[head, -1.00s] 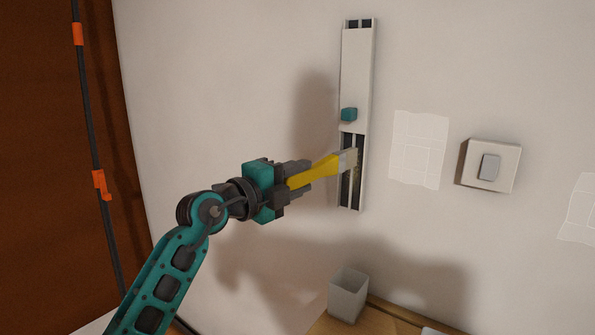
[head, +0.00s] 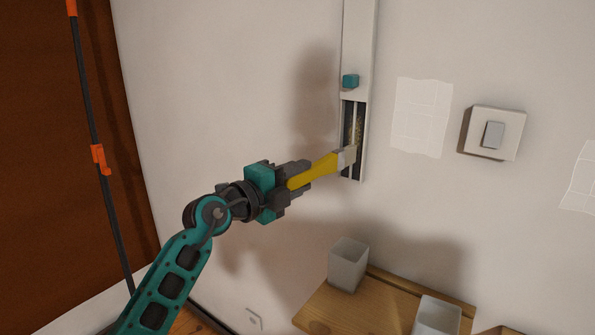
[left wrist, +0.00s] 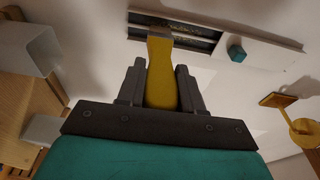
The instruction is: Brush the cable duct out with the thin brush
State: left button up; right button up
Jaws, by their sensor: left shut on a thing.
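The cable duct (head: 359,55) is a white upright channel on the wall, seen in the head view. Its cover with a teal knob (head: 350,81) hides the upper part; the lower part is open, with two dark slots and brownish specks in the right one. My left gripper (head: 302,176) is shut on the yellow handle of the thin brush (head: 320,170). The brush's pale end lies over the lower part of the open slots; bristle contact cannot be made out. In the left wrist view the brush (left wrist: 162,75) points at the duct (left wrist: 262,41).
A wooden shelf (head: 325,311) stands below, with a white cup (head: 347,265) and another cup (head: 438,314) on it. A light switch (head: 493,133) and a pale tiled patch (head: 421,117) are right of the duct. A dark pole with orange clips (head: 98,158) is at left.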

pick_arm(q)
jog(key=shift+f+b, duration=0.75)
jog(key=shift+f, duration=1.4)
jog(key=shift+s+a+r+p, duration=0.15)
jog(key=shift+s+p, duration=0.1)
jog(key=shift+p, duration=0.6)
notch_tip(320, 180, up, 3)
jog(key=p, duration=0.2)
jog(key=shift+s+a+p, duration=0.1)
jog(key=shift+p, duration=0.2)
notch_tip(320, 180, up, 10)
jog(key=shift+f, duration=0.1)
jog(key=shift+w+d, duration=0.3)
jog(key=shift+w, duration=0.1)
